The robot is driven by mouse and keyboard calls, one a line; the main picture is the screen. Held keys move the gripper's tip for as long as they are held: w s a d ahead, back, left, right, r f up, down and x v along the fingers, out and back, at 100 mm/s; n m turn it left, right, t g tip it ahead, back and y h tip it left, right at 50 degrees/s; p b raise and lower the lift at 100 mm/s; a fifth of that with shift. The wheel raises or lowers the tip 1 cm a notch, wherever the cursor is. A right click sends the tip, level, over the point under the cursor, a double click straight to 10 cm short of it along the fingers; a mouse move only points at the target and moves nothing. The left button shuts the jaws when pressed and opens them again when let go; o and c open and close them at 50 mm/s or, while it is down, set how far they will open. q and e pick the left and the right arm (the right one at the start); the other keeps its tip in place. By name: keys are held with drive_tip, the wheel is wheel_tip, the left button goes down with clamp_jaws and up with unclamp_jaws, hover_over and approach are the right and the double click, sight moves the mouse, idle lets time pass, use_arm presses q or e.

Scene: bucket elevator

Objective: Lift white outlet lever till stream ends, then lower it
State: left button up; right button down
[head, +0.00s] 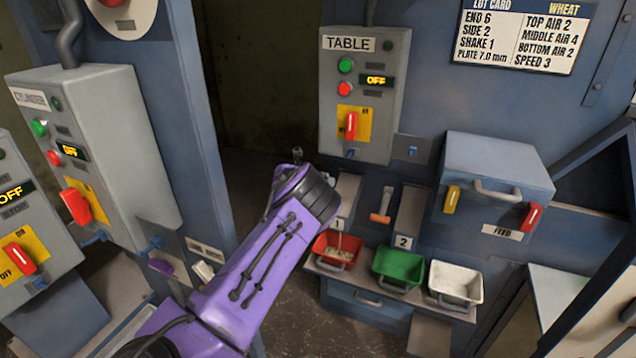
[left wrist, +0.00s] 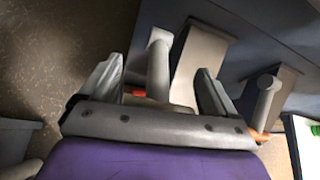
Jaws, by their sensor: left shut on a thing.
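The pale, whitish outlet lever (left wrist: 158,65) shows in the left wrist view as a short post between my left gripper's (left wrist: 158,92) fingers, beside a grey chute. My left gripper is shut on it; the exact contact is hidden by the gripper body. In the head view my purple forearm covers the lever and fingertips, beside the outlet marked 1 (head: 338,225). A thin pale stream (head: 339,240) seems to fall into the red tray (head: 320,259), where some grain lies. My right gripper is not in view.
A second lever with an orange handle (head: 381,204) stands right of my gripper, near outlet 2 (head: 403,242). A green tray (head: 398,267) and a white tray (head: 455,280) stand right of the red one. The TABLE box (head: 375,100) above reads OFF.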

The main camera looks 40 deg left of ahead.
use_arm(q)
drive_tip(key=shift+r, duration=0.2)
idle(0.6)
drive_tip(key=o, duration=1.2)
drive_tip(key=shift+s, duration=0.1)
drive_tip(key=shift+s+d, duration=0.1)
drive_tip(key=shift+s, duration=0.05)
drive_tip(key=b+v, duration=0.3)
drive_tip(key=v, duration=0.7)
drive_tip(key=shift+r, duration=0.1)
drive_tip(key=shift+c, duration=0.3)
